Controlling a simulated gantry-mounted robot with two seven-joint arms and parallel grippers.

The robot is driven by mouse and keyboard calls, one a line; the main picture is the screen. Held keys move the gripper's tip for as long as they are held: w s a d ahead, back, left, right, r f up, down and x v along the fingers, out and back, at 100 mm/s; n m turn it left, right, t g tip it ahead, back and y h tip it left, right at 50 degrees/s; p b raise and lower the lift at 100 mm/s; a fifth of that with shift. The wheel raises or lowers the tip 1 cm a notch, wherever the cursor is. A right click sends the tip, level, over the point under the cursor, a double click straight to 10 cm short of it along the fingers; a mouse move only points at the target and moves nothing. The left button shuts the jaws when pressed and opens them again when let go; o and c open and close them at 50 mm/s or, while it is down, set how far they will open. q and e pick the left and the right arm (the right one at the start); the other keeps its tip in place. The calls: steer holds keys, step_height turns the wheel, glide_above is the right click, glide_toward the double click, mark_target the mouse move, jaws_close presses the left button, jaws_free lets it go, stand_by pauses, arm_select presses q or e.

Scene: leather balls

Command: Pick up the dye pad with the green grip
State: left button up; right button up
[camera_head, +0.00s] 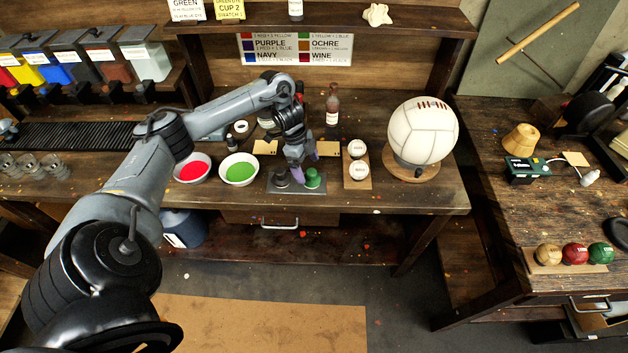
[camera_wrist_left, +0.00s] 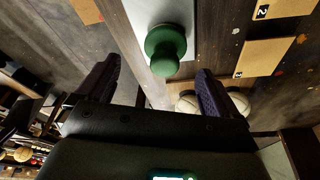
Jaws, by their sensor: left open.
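The dye pad with the green grip (camera_head: 313,178) stands on a grey plate (camera_head: 287,190) on the workbench, just right of a pad with a dark grip (camera_head: 282,178). My left gripper (camera_head: 300,172) is right above and beside the green grip. In the left wrist view the green grip (camera_wrist_left: 165,48) shows a round knob over a wider disc. There it lies ahead of and between the two open fingers of my left gripper (camera_wrist_left: 160,90), with nothing held. I cannot tell from these views whether a finger touches it. My right gripper does not show.
A bowl of red dye (camera_head: 192,168) and a bowl of green dye (camera_head: 239,169) stand to the left. A board with two small white balls (camera_head: 358,169) and a large white ball (camera_head: 422,130) on a stand are to the right. A bottle (camera_head: 332,108) stands behind.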

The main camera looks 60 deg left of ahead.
mark_target(311, 171)
arm_select(q)
steer(key=shift+w+x, duration=0.15)
steer(key=shift+x, duration=1.4)
steer(key=shift+w+x, duration=0.1)
steer(key=shift+x, duration=1.45)
steer(key=shift+a, duration=0.1)
steer(key=shift+c, duration=0.2)
steer(key=c, duration=1.1)
steer(key=shift+r, duration=0.25)
